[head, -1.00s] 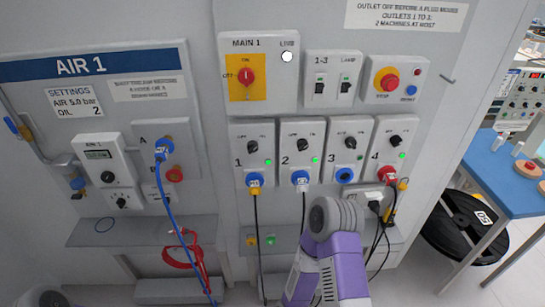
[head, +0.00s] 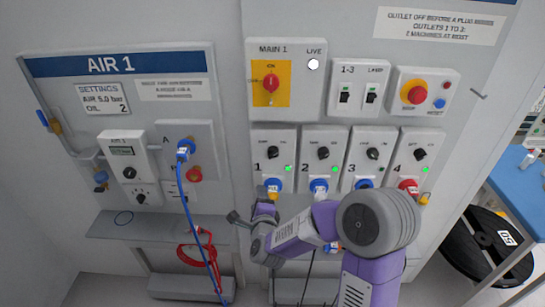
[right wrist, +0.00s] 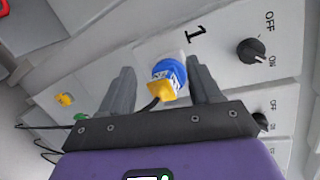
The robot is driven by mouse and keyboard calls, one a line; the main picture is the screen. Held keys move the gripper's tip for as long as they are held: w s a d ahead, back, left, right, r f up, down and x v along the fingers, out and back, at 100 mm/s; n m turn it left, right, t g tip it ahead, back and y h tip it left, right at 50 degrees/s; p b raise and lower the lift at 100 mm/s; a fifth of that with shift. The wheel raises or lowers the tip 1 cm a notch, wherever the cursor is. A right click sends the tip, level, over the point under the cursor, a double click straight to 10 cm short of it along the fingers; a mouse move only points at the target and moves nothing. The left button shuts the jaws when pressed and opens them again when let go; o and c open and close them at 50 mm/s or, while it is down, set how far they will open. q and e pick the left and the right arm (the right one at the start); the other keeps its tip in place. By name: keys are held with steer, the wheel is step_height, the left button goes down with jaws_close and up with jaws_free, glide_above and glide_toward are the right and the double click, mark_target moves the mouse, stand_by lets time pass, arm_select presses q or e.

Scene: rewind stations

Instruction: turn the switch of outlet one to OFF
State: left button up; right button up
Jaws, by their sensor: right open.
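Outlet one (head: 262,139) is a white box with a black rotary switch (head: 272,153), a lit green lamp (head: 288,170) and a blue socket with a blue-and-yellow plug (head: 273,187) in it. In the right wrist view the switch (right wrist: 252,50) lies right of the fingers, near the printed 1, and its pointer appears turned toward ON. My right gripper (head: 250,208) is just below and left of the plug. In its wrist view the open gripper (right wrist: 160,66) has the plug (right wrist: 168,78) showing between its fingers; touching cannot be told. My left gripper is out of view.
Outlet two (head: 309,139) stands right beside outlet one, with similar outlets beyond. The MAIN 1 box (head: 300,60) is above. The AIR 1 panel and blue hose (head: 190,215) are to the left. A grey shelf (head: 150,226) and hanging cables are below.

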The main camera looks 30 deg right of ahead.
mark_target(273, 156)
steer(key=s+d+r+m+t+h, duration=0.1)
steer(key=d+r+m+h, duration=0.4)
steer(key=r, duration=0.5)
steer(key=shift+m+y, duration=0.4)
steer(key=shift+m, duration=0.3)
steer(key=x, duration=0.6)
steer(key=shift+w+a, duration=0.1)
steer(key=shift+w, duration=0.45)
steer(key=shift+c, duration=0.2)
steer(key=c, duration=1)
